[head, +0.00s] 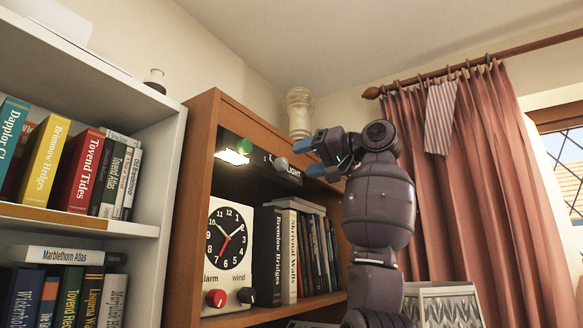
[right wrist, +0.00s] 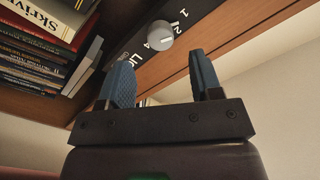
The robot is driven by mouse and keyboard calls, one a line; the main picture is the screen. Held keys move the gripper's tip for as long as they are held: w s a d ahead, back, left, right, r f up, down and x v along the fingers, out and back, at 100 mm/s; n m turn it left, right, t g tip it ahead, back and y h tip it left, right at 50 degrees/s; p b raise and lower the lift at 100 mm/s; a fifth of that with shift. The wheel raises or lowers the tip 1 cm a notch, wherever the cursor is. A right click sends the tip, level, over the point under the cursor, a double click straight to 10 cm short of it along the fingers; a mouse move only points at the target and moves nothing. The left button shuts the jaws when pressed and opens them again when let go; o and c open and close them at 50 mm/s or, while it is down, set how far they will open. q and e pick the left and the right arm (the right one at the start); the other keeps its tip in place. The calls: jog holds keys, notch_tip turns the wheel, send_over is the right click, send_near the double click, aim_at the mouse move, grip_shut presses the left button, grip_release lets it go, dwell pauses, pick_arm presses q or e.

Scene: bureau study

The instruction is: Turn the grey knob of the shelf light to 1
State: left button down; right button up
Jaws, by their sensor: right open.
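The grey knob (head: 281,164) sits on the dark panel of the shelf light (head: 262,157), under the top of the brown bookcase. In the right wrist view the round grey knob (right wrist: 160,36) has a pale mark on its face; I cannot tell for certain which number it points at. Digits, a 1 among them, and part of the word "Light" are printed around it. My right gripper (head: 304,158) is open, with blue fingers on either side of a gap. In the right wrist view the knob appears just beyond the gap between the fingertips (right wrist: 161,58), apart from both. My left gripper is not in view.
Below are a clock panel (head: 226,238) with red and black knobs, and several books (head: 290,250). A pale jar (head: 299,112) stands on top. A white bookcase is left, curtains right.

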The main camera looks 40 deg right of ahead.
jog(key=v, duration=0.4)
jog(key=shift+b, duration=0.3)
dwell(0.4)
